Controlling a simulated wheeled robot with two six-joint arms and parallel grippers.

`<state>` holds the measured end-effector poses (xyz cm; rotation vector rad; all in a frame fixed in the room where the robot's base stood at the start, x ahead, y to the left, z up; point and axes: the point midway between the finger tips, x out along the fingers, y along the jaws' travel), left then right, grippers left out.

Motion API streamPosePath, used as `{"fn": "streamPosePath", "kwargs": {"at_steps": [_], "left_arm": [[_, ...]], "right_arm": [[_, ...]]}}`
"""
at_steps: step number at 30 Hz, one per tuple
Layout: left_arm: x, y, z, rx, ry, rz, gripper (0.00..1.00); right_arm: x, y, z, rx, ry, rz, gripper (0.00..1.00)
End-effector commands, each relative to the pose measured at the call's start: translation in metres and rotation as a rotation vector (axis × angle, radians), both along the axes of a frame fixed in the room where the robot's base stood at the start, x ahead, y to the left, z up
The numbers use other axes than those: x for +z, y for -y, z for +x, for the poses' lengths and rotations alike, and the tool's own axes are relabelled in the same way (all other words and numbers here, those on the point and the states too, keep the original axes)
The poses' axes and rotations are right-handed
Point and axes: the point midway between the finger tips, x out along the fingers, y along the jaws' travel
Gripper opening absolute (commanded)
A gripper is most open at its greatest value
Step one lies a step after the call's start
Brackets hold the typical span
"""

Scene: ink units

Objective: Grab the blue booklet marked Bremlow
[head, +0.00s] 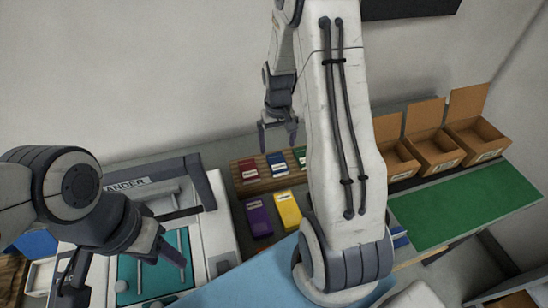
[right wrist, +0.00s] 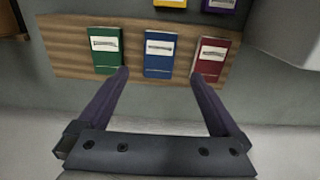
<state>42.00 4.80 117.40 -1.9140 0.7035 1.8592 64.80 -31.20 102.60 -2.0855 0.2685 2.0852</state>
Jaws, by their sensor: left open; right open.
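A blue booklet (head: 277,166) with a white label lies on a wooden board between a red booklet (head: 249,170) and a green booklet (head: 301,158). The label's print is too small to read. In the right wrist view the blue booklet (right wrist: 159,62) is in the middle, with the green booklet (right wrist: 106,58) left and the red booklet (right wrist: 214,62) right. My right gripper (head: 278,148) is open and empty; its fingertips (right wrist: 159,76) point to either side of the blue booklet's near end. Whether they touch anything is unclear. My left gripper (head: 122,276) is open, over the machine at left.
A purple booklet (head: 258,218) and a yellow booklet (head: 288,210) lie nearer in the head view. Open cardboard boxes (head: 438,155) stand at right behind a green mat (head: 465,207). A white machine (head: 215,225) stands at left. My right arm hides the middle.

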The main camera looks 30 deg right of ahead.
Motion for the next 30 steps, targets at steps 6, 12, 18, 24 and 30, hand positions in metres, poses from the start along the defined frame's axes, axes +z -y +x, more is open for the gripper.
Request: {"fn": "streamPosePath", "kwargs": {"at_steps": [6,12,18,24,30], "left_arm": [[0.007,0.0,0.0,0.0,0.0,0.0,0.5],[0.016,0.0,0.0,0.0,0.0,0.0,0.5],[0.03,0.0,0.0,-0.003,0.0,0.0,0.5],[0.033,0.0,0.0,-0.004,0.0,0.0,0.5],[0.032,0.0,0.0,-0.004,0.0,0.0,0.5]], "right_arm": [[-0.028,-0.001,-0.001,0.001,-0.003,0.001,1.0],[-0.041,0.0,0.0,0.001,-0.004,0.002,1.0],[-0.067,0.001,0.001,0.001,-0.005,0.002,1.0],[-0.083,0.002,0.002,0.002,-0.001,0.0,1.0],[-0.084,0.002,0.002,0.002,0.0,0.0,1.0]]}}
